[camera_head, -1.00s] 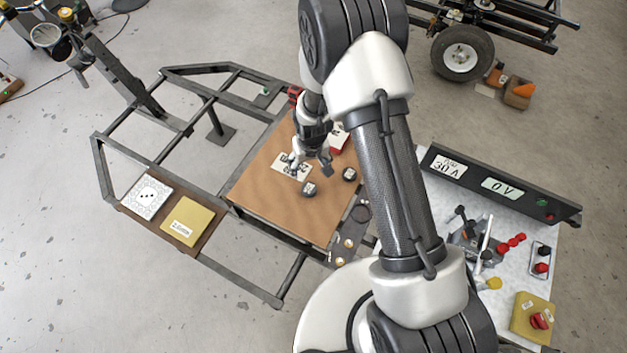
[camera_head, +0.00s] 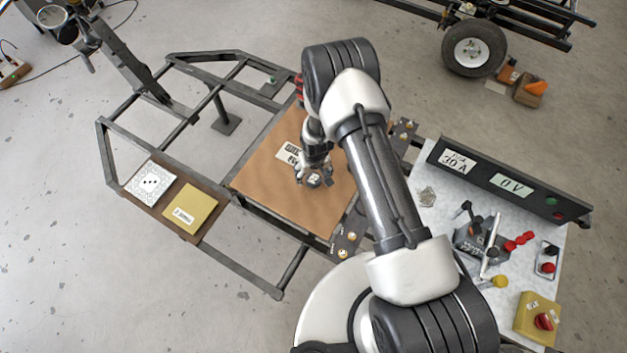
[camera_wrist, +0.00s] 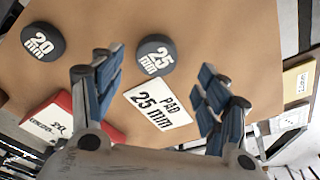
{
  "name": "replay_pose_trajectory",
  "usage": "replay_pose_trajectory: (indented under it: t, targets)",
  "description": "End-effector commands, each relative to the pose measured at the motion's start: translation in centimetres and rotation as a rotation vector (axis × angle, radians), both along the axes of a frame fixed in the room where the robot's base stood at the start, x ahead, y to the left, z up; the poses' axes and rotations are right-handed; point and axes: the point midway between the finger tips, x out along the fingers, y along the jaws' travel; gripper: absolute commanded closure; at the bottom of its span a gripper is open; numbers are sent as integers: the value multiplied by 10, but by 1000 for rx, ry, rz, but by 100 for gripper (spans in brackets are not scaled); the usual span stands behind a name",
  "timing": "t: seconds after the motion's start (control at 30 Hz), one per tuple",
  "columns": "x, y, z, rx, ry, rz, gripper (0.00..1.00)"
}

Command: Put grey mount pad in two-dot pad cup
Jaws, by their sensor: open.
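Two dark grey round pads lie on the brown board (camera_head: 272,188). In the wrist view, the pad marked 25 mm (camera_wrist: 156,55) is just beyond my gripper (camera_wrist: 160,78), between the lines of its spread blue-padded fingers. The pad marked 20 mm (camera_wrist: 43,41) is to the upper left, outside the fingers. In the head view, my gripper (camera_head: 314,175) points down over one pad (camera_head: 313,181), with a finger to each side. The other pad is hidden behind my arm there. My gripper is open and empty. I cannot make out a two-dot pad cup.
A white card reading PAD 25 mm (camera_wrist: 158,104) lies by the pads. A red box (camera_wrist: 75,125) is at the left. A white dotted plate (camera_head: 150,183) and a yellow plate (camera_head: 190,209) sit left of the board. A bench (camera_head: 430,200) with controls stands at the right.

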Motion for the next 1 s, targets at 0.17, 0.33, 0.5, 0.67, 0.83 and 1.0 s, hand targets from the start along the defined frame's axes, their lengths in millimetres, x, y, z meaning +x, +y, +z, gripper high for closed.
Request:
replay_pose_trajectory:
  t: [0.17,0.33,0.5,0.67,0.83,1.0]
  targets:
    - [5,-4,-28,0,3,-2,32]
    - [8,-3,-47,0,2,-1,32]
    - [9,-3,-50,0,2,-1,32]
    - [9,-3,-49,0,2,-1,34]
    - [9,-3,-49,0,1,-1,46]
    - [9,-3,-49,0,1,0,57]
